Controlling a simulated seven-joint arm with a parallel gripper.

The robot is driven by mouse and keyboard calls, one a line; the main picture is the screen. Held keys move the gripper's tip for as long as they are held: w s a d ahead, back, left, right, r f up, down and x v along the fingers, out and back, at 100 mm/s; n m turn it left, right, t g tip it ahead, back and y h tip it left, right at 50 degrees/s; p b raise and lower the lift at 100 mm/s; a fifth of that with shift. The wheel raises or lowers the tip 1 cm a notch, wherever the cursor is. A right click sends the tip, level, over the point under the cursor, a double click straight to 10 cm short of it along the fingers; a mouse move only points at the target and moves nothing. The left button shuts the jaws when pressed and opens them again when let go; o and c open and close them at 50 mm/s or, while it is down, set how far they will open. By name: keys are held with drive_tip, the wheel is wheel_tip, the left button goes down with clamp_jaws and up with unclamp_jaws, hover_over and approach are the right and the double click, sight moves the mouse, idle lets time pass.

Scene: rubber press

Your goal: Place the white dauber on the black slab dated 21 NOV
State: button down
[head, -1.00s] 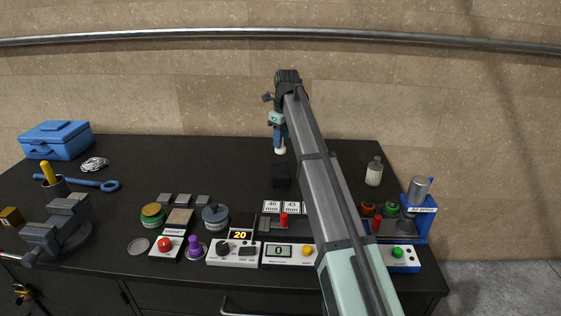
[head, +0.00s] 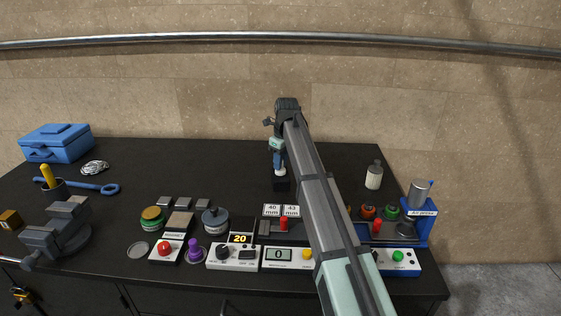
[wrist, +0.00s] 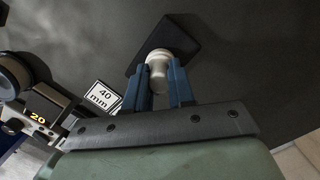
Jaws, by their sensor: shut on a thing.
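My gripper (head: 279,162) points down and is shut on the white dauber (head: 280,172). In the wrist view, its two blue fingers (wrist: 160,82) stand on either side of the dauber (wrist: 157,60). The black slab (head: 281,185) lies on the dark table just under the dauber. It also shows in the wrist view (wrist: 178,38), dark and square, with the dauber's far end over its near part. I cannot tell whether the dauber touches the slab or is just above it. No date can be read on the slab.
Two white cards, one reading 40 mm (head: 272,210), stand in front of the slab. A row of devices, including a counter (head: 279,255), lines the table's front. A pale bottle (head: 374,175) stands at the right.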

sight(284, 170)
drive_tip(key=c, duration=1)
unclamp_jaws()
drive_tip(key=shift+f, duration=0.1)
drive_tip(key=shift+o, duration=0.2)
wheel_tip(284, 170, up, 12)
drive_tip(key=d, duration=0.1)
drive_tip(key=shift+s, duration=0.45)
drive_tip(key=shift+d, duration=0.1)
